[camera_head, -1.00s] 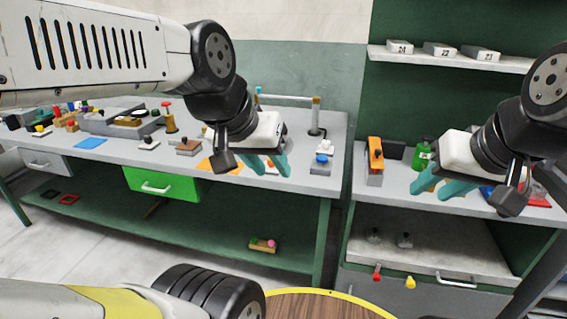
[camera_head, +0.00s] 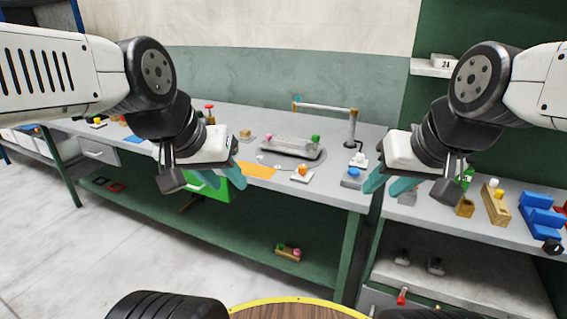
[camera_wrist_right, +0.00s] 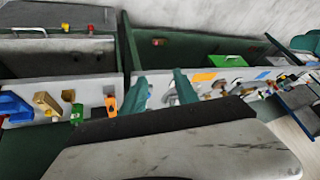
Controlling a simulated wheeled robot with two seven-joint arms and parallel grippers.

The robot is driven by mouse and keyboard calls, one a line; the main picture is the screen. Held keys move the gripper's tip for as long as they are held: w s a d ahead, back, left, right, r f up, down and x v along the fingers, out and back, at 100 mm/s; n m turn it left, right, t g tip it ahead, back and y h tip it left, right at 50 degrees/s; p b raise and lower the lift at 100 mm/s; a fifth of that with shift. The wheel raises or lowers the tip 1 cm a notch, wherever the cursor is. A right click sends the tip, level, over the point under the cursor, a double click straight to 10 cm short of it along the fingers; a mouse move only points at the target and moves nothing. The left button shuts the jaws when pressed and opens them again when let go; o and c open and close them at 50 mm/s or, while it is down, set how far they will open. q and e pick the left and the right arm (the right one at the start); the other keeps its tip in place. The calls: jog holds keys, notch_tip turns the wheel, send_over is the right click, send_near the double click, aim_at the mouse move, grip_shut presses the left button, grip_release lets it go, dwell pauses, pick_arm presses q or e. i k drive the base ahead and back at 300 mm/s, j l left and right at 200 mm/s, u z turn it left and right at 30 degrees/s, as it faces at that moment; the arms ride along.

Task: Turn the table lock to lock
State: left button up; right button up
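I cannot tell which item is the table lock. On the grey workbench (camera_head: 130,128), small pads carry an orange knob (camera_head: 302,171), a blue knob (camera_head: 353,173) and a white knob (camera_head: 359,157). My left gripper (camera_head: 221,190) appears open and empty, in front of the bench near the orange mat (camera_head: 258,170). My right gripper (camera_head: 388,187) is open and empty, in front of the gap between the two benches. Its two teal fingers stand apart in the right wrist view (camera_wrist_right: 160,92). Neither gripper visibly touches an item.
A grey tray (camera_head: 291,148) and a raised bar (camera_head: 323,107) stand at the bench's back. The right bench holds wooden blocks (camera_head: 496,206) and a blue holder (camera_head: 541,214). A green drawer (camera_head: 215,192) hangs under the left bench. My round wooden-topped base shows at the bottom.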

aim_at(302, 168)
jog(key=i+j, duration=0.1)
jog(key=i, duration=0.9)
jog(key=l+z, duration=0.05)
